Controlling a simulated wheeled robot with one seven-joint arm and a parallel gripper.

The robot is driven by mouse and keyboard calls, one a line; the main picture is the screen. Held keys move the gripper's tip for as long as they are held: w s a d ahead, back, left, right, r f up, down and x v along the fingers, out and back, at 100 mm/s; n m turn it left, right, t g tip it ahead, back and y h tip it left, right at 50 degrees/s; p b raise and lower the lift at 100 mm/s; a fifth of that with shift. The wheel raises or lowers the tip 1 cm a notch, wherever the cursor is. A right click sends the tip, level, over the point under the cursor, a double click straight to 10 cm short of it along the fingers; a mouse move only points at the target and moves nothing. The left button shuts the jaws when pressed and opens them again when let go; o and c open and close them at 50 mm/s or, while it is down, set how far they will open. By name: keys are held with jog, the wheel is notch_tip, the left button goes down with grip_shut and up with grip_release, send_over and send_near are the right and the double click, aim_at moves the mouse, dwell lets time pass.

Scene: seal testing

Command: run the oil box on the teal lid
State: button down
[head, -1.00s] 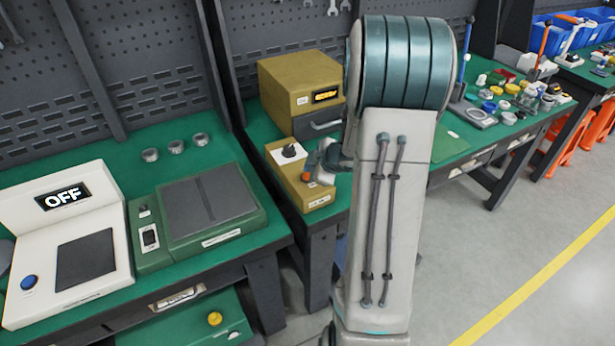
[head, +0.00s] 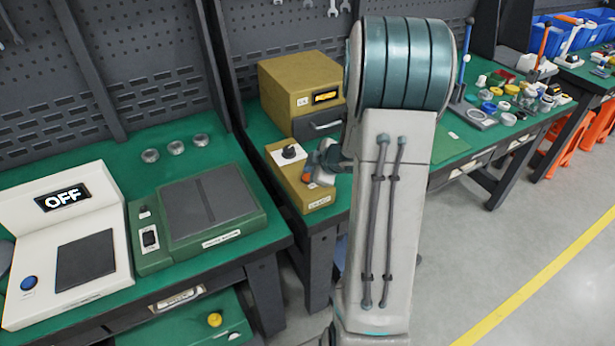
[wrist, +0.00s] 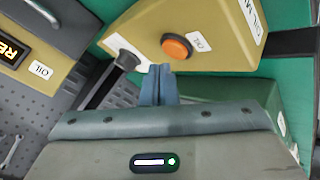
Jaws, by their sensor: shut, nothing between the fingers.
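The oil box (head: 300,88) is a mustard-yellow box with a small lit display (head: 326,97) and a grey-handled drawer (head: 318,124), which looks shut. In the wrist view its OIL label (wrist: 40,70) shows, and the display (wrist: 12,50) is cut off after "RE". In front of it is a yellow control panel (head: 318,203) with a black knob (head: 290,151) and a round orange button (wrist: 177,47). My gripper (wrist: 160,72) is shut and empty, its fingertips close beside the button. I cannot tell whether they touch it. I cannot make out a teal lid.
A white unit with an OFF display (head: 62,197) and a green press-like unit (head: 205,205) stand at left, with several metal rings (head: 175,147) behind. Many small coloured parts (head: 510,100) lie on the right bench.

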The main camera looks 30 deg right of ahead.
jog(key=shift+f, duration=0.1)
dwell(0.6)
jog(key=shift+f, duration=0.35)
jog(key=shift+f+b, duration=0.4)
jog(key=shift+b, duration=0.05)
dwell(0.4)
jog(key=shift+r, duration=0.1)
jog(key=shift+r+p, duration=0.75)
jog(key=shift+p, duration=0.25)
notch_tip(320, 180, up, 5)
jog(key=p, duration=0.5)
dwell(2.4)
